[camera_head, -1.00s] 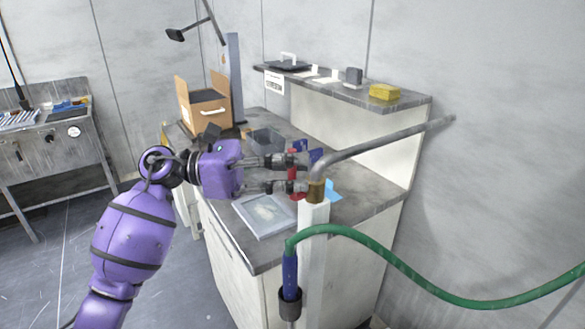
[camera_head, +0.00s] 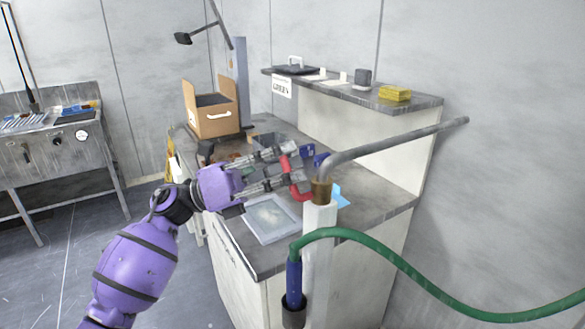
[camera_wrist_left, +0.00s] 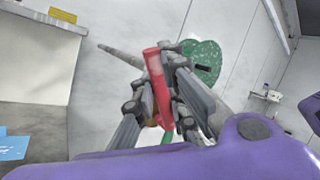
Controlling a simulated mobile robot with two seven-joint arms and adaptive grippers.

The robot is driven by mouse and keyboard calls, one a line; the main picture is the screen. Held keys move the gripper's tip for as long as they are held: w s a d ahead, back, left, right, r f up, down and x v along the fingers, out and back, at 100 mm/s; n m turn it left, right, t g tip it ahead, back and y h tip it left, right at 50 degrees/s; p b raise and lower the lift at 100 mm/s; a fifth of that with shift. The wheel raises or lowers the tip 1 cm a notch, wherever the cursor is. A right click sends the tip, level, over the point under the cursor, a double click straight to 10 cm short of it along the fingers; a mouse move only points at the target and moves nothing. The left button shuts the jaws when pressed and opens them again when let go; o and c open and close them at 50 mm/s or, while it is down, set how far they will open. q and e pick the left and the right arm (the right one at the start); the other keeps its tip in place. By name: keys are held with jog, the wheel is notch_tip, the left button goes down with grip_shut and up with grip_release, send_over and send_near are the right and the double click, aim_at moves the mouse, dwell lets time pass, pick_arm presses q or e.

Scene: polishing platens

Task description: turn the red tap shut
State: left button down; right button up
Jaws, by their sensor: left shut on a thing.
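The red tap (camera_head: 303,194) sits beside the brass fitting (camera_head: 321,189) of a grey pipe, on top of a white post. Its red handle also shows in the left wrist view (camera_wrist_left: 158,84), standing between the dark fingers. My left gripper (camera_head: 296,168) reaches in from the left and is shut on the red tap. Its fingers hide part of the handle in the head view. My right gripper is not in view.
A green hose (camera_head: 400,262) hangs in front of the white post (camera_head: 318,245). Behind it is a grey counter with a flat framed panel (camera_head: 270,220) and a cardboard box (camera_head: 212,122). The grey pipe (camera_head: 400,138) runs right toward the wall.

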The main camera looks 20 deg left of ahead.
pick_arm(q)
notch_tip(320, 180, down, 5)
jog(key=w+a+n+t+y+p, duration=0.1)
jog(key=n+t+y, duration=0.3)
jog(key=n+t, duration=0.6)
jog(key=a+n+p, duration=0.1)
jog(key=n, duration=0.6)
jog(key=shift+w+f+t+y, duration=0.2)
jog(key=shift+w+t+y, duration=0.1)
jog(key=shift+y, duration=0.1)
jog(key=shift+a+f+n, duration=0.1)
jog(key=shift+n, duration=0.2)
jog(key=c, duration=1.8)
grip_release()
jog(key=shift+o, duration=0.2)
jog(key=v, duration=1.2)
